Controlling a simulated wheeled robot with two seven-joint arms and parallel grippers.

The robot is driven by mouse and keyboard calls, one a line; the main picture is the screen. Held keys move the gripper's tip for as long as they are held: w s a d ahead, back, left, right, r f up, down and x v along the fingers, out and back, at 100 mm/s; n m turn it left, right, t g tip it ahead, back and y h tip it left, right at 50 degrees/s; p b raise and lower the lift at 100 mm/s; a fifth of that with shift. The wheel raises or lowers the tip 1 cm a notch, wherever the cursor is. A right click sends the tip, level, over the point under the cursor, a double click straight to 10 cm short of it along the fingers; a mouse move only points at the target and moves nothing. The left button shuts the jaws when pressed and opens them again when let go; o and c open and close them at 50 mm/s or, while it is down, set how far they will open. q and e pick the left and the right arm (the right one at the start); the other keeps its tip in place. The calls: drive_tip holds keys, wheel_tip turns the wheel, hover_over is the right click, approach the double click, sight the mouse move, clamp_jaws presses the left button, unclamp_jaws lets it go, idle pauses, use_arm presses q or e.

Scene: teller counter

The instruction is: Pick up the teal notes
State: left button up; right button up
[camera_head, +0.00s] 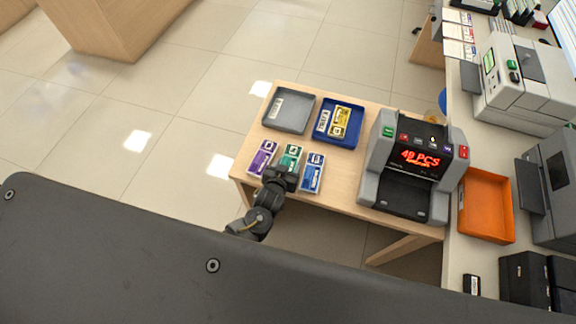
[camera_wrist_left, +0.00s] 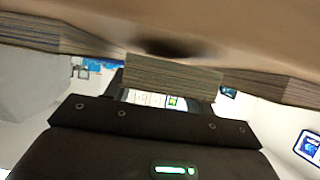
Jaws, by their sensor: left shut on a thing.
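The teal notes (camera_head: 290,155) are a banded bundle on the small wooden table, between a purple bundle (camera_head: 262,156) and a blue bundle (camera_head: 313,172). My left gripper (camera_head: 281,176) is at the near end of the teal notes and shut on them, covering that end. In the left wrist view the edge of the held bundle (camera_wrist_left: 172,80) shows as layered paper above the dark gripper body, close to the table surface. Whether it is clear of the table I cannot tell. My right gripper is not in view.
Behind the bundles are a grey tray (camera_head: 273,122), empty but for a label, and a blue tray (camera_head: 351,142) holding yellow notes (camera_head: 340,119). A note counter (camera_head: 384,160) reading "49 PCS" stands right of them. An orange tray (camera_head: 505,213) lies farther right on the counter.

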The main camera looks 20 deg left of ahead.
sight(291, 153)
use_arm(q)
wheel_tip(291, 153, up, 3)
drive_tip(key=shift+w+f, duration=0.1)
drive_tip(key=shift+w, duration=0.05)
drive_tip(key=w+r+b, duration=0.1)
drive_tip(key=w+r, duration=0.1)
drive_tip(key=w+r+b, duration=0.1)
drive_tip(key=w+r, duration=0.2)
drive_tip(key=shift+a+r, duration=0.1)
drive_tip(key=shift+r, duration=0.2)
drive_tip(key=w+r+b, duration=0.3)
drive_tip(key=w+r, duration=0.1)
drive_tip(key=w, duration=0.4)
drive_tip(key=shift+w+b, duration=0.3)
drive_tip(key=shift+w, duration=0.1)
drive_tip(key=shift+a, duration=0.1)
